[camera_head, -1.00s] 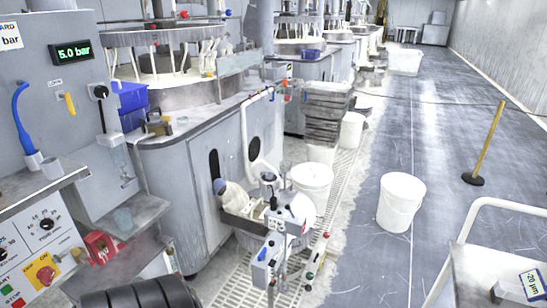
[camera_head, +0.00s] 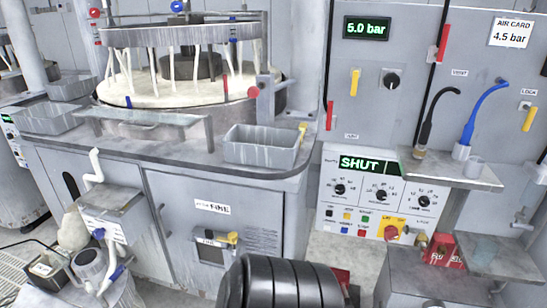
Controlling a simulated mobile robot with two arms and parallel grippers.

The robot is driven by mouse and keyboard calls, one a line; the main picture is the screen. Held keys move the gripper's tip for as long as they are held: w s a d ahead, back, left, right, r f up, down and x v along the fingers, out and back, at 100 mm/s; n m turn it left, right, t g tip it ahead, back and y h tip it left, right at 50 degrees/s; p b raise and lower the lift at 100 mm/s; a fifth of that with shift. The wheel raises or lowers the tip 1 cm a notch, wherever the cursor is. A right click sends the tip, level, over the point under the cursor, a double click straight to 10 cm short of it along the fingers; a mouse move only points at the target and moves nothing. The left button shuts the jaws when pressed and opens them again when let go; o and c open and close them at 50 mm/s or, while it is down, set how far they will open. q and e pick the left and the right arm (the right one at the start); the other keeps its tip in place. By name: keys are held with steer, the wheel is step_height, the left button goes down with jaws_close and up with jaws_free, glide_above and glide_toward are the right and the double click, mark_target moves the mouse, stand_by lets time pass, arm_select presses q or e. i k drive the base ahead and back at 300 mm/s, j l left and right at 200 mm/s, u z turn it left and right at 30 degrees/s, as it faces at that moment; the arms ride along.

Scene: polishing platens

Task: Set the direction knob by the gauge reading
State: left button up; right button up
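The gauge display (camera_head: 367,28) reads 5.0 bar on the grey panel at upper right. The air card (camera_head: 511,32) beside it reads 4.5 bar. A lone black knob (camera_head: 392,80) sits below the gauge. The white control panel (camera_head: 330,212) below has a display (camera_head: 370,165) reading SHUT and three black dial knobs, left (camera_head: 340,189), middle (camera_head: 381,196) and right (camera_head: 424,201). Their labels are too small to read, so I cannot tell which knob sets direction. A red knob (camera_head: 392,232) on a yellow plate is at lower right. Neither gripper is in view.
A small shelf (camera_head: 455,172) with a blue hose and grey cup juts out at right. A polishing machine with a round platen (camera_head: 178,95) and a grey tray (camera_head: 262,148) stands at left. A black ribbed cylindrical shape (camera_head: 285,285) fills the bottom middle.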

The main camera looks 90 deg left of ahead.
mark_target(98, 234)
steer(key=u, duration=4.1)
steer(key=i+z, duration=0.15)
steer(key=i, duration=0.35)
steer(key=i+j+z, duration=0.15)
steer(key=i, duration=0.35)
